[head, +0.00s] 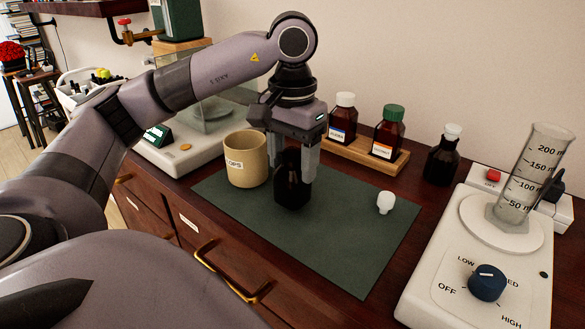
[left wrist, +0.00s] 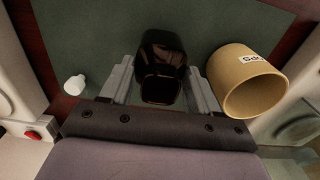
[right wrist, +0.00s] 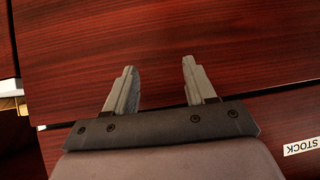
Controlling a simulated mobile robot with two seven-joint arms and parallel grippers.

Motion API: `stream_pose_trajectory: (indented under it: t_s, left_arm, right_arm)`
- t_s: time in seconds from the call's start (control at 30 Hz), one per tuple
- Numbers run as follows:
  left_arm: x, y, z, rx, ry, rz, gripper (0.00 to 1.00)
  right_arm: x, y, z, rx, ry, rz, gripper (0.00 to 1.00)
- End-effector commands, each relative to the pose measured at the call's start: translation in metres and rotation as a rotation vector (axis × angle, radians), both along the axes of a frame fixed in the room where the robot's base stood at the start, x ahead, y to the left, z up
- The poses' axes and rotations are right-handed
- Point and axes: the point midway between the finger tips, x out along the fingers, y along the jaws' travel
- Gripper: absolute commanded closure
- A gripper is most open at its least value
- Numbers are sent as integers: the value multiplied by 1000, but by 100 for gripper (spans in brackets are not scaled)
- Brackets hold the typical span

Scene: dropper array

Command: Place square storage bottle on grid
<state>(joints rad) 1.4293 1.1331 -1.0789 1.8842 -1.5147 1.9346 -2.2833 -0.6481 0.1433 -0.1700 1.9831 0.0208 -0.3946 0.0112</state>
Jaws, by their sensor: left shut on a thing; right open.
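A dark, nearly black square-sided bottle (head: 291,192) stands upright over the green mat (head: 345,240). My left gripper (head: 294,172) points down and is shut on it, with a finger on either side. The bottle also shows between the fingers in the left wrist view (left wrist: 161,68). Its base is at or just above the mat; I cannot tell which. Its top is hidden by the gripper in the head view. My right gripper (right wrist: 160,82) is open and empty, facing reddish-brown wood in the right wrist view. I cannot make out a grid.
A tan cup (head: 246,160) stands close left of the bottle. A white stopper (head: 385,203) is on the mat to the right. Behind are a wooden rack (head: 365,156) with two brown bottles and a dark white-capped bottle (head: 441,157). A white stirrer (head: 450,265) with a cylinder (head: 520,185) stands right.

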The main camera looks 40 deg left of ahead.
Motion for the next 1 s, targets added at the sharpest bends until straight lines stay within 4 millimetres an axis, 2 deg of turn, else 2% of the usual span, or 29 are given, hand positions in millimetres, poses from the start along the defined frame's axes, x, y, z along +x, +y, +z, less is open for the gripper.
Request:
stream_pose_trajectory:
  t_s: [0.1, 0.47, 0.5, 0.53, 0.57, 0.87, 1.0]
  left_arm:
    - [0, 0, -12, 0, 0, 0, 94]
    - [0, 0, -18, 0, -1, -1, 94]
    - [0, 0, -16, 0, 0, -1, 26]
    - [0, 0, -16, 0, 0, -1, 16]
    - [0, 0, -16, 0, 0, -1, 14]
    - [0, 0, -14, 0, 0, -1, 14]
    - [1, 0, -4, -2, -4, -1, 14]
  right_arm:
    - [1, 0, 0, 0, -2, 1, 45]
    - [2, 0, -3, 2, -5, 2, 45]
    - [2, 0, -1, 2, -4, 2, 45]
    - [2, 0, -1, 2, -3, 2, 45]
    - [2, 0, 0, 2, -4, 2, 45]
    - [3, 0, 2, 2, -7, 1, 45]
    - [4, 0, 5, 1, -11, 1, 45]
